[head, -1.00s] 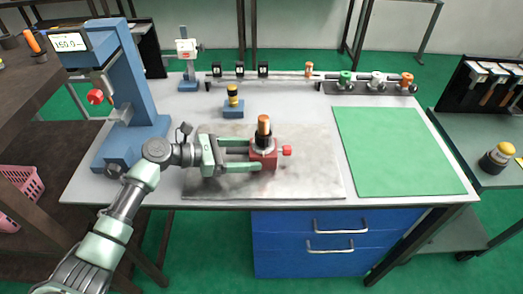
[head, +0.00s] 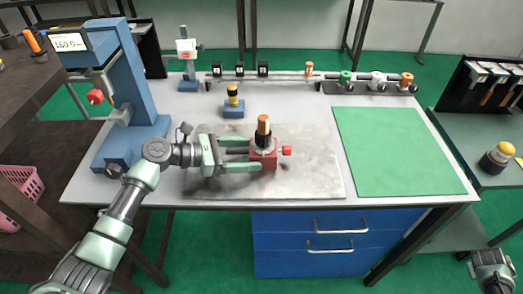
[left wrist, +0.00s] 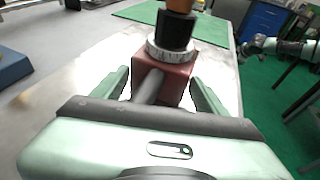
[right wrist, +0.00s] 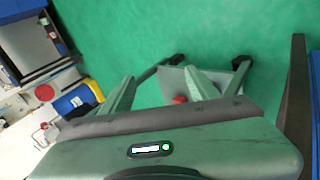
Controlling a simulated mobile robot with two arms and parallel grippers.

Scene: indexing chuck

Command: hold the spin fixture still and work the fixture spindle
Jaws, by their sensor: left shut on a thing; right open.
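The spin fixture (head: 262,157) is a red block on the grey plate, with a red knob (head: 287,150) on its right side. The fixture spindle (head: 263,132) stands upright on it, black below with an orange-brown top. My left gripper (head: 250,154) comes from the left and is shut on the red block, one finger on each side. In the left wrist view the red block (left wrist: 176,78) sits between the fingers, below a white graduated ring (left wrist: 170,52). My right gripper (right wrist: 170,88) is open and empty, away from the fixture; in the head view only part of the right arm shows at the lower right.
A blue press-like stand (head: 145,100) with a display is at the left of the table. A small blue block with a black and yellow piece (head: 233,103) stands behind the plate. A green mat (head: 395,150) lies at right. A rail (head: 285,76) runs along the back.

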